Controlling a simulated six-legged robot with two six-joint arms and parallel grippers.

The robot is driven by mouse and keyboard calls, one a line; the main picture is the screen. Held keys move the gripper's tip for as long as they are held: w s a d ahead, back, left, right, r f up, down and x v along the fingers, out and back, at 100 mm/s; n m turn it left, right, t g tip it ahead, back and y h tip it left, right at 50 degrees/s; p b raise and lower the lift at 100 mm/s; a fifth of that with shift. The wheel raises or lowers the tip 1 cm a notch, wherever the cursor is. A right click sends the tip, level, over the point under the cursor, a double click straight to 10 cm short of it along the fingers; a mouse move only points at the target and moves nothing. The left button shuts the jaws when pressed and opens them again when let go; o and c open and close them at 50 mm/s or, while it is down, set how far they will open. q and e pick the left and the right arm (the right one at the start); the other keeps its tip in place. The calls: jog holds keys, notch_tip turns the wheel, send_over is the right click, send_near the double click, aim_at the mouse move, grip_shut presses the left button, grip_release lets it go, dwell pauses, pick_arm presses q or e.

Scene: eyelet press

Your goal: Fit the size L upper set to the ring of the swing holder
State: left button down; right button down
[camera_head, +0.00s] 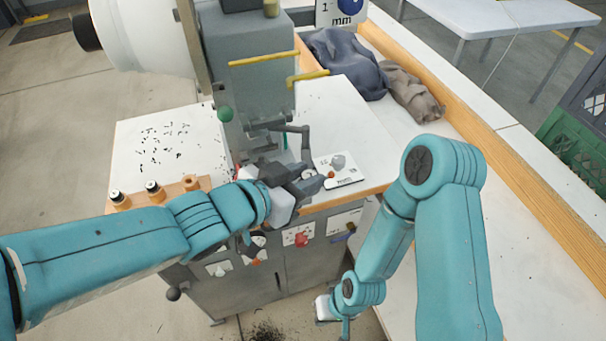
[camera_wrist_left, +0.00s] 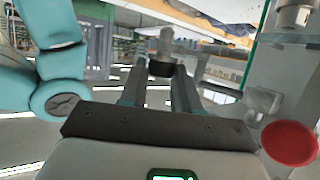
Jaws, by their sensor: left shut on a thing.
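My left gripper (camera_head: 308,184) is beside the front of the grey press (camera_head: 262,75), above the table edge. In the left wrist view its two fingers (camera_wrist_left: 160,88) are shut on a small grey stepped piece with a dark collar (camera_wrist_left: 166,67), probably the upper set; its size mark cannot be read. A dark bent arm (camera_head: 293,130), perhaps the swing holder, stands out from the press just behind the gripper; its ring is not clear to see. My right gripper (camera_head: 340,318) hangs low at the bottom, its fingers too small to judge.
A wooden rack (camera_head: 160,190) with small dark-topped pieces stands at left. A white card (camera_head: 345,172) lies right of the gripper. Crumpled cloths (camera_head: 350,62) lie at the back. A red disc (camera_wrist_left: 290,143) is close at right in the wrist view. The right-hand white tabletop is mostly clear.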

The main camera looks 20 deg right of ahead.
pick_arm(q)
jog(key=shift+f, duration=0.25)
jog(key=shift+r, duration=0.1)
jog(key=c, duration=0.7)
grip_release()
jog(key=shift+c, duration=0.2)
notch_tip(320, 180, up, 5)
jog(key=p, duration=0.5)
